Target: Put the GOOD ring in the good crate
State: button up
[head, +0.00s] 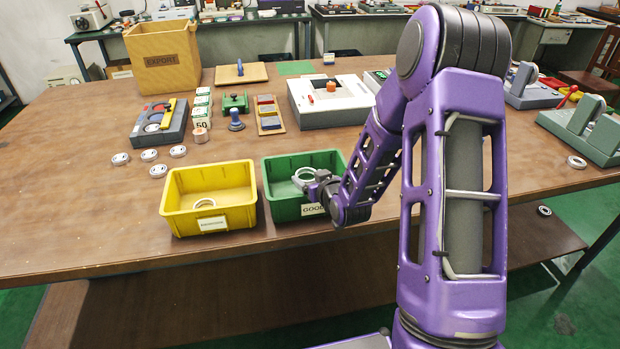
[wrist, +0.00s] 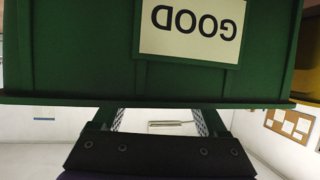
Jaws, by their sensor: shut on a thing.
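A pale metal ring (head: 305,174) shows inside the outline of the green good crate (head: 285,160), at the tips of my gripper (head: 312,180). My gripper is shut on this ring, reaching over the crate's front rim from the right. Whether the ring touches the crate floor I cannot tell. In the wrist view the crate's front wall (wrist: 70,60) and its upside-down GOOD label (wrist: 190,28) fill the upper part. The two fingers (wrist: 160,122) stand apart there, their tips and the ring hidden behind the crate.
Several loose rings (head: 158,171) lie at left on the table (head: 80,220); another ring (head: 576,162) lies at far right. A grey-and-white device (head: 330,112) stands behind the green crate.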

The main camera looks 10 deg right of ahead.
jog(key=shift+f+b, duration=0.6)
jog(key=shift+b, duration=0.05)
jog(key=o, duration=1.3)
jog(key=shift+s+f, duration=0.1)
jog(key=shift+o, duration=0.4)
jog(key=shift+f, duration=0.1)
jog(key=shift+s+a, duration=0.1)
jog(key=shift+r+p, duration=0.55)
jog(key=shift+p, duration=0.2)
jog(key=shift+s+r, duration=0.15)
jog(key=shift+r, duration=0.1)
jog(key=p+v, duration=0.4)
jog(key=v, duration=0.7)
jog(key=shift+r+p, duration=0.3)
jog(key=shift+p, duration=0.05)
